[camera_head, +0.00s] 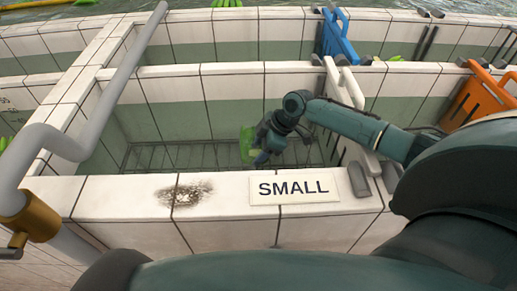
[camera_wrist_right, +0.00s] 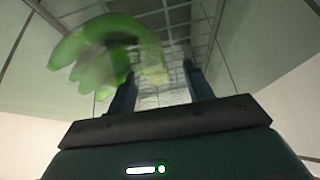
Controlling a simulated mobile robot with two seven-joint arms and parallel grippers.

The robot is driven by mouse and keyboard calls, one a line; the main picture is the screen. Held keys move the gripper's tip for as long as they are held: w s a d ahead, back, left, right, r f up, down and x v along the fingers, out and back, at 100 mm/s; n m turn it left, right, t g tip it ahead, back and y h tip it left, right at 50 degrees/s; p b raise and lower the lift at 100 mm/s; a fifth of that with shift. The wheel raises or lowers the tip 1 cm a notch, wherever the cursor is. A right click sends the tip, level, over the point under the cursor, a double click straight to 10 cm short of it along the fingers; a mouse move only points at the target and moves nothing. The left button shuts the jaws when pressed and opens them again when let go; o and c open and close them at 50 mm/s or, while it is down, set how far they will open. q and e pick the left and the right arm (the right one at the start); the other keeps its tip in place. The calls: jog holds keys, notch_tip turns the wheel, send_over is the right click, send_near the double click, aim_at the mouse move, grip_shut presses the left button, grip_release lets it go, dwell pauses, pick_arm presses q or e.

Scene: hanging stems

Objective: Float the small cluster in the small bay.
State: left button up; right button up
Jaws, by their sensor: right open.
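The small cluster (camera_head: 247,141) is a bunch of green bananas, just left of my right gripper (camera_head: 264,148) inside the small bay (camera_head: 175,120). In the right wrist view the cluster (camera_wrist_right: 100,42) is blurred, at and beyond the left finger. The right gripper (camera_wrist_right: 160,82) has its two fingers apart, pointing down into the bay. The bay is a tiled basin with a grated floor; a SMALL sign (camera_head: 291,189) lies on its front ledge. I cannot tell whether the cluster touches the water or a finger. My left gripper is out of view.
A grey pipe (camera_head: 110,95) with a brass fitting (camera_head: 36,218) bends along the left side. A white gate (camera_head: 345,85) stands right of the bay, with a blue gate (camera_head: 337,38) behind and an orange gate (camera_head: 478,97) farther right. Another green bunch (camera_head: 226,4) is at the back.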

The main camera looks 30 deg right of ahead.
jog(key=v, duration=0.3)
jog(key=shift+d+r, duration=0.15)
jog(key=shift+r, duration=0.1)
pick_arm(q)
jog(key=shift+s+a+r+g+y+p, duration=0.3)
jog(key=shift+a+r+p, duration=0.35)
jog(key=shift+p, duration=1.45)
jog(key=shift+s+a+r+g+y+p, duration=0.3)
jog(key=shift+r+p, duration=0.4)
jog(key=shift+p, duration=1.4)
pick_arm(e)
jog(key=s+d+r, duration=0.1)
jog(key=d+r, duration=0.1)
jog(key=r, duration=1.1)
jog(key=s+d+r, duration=0.1)
jog(key=d+r, duration=0.1)
jog(key=r, duration=1.1)
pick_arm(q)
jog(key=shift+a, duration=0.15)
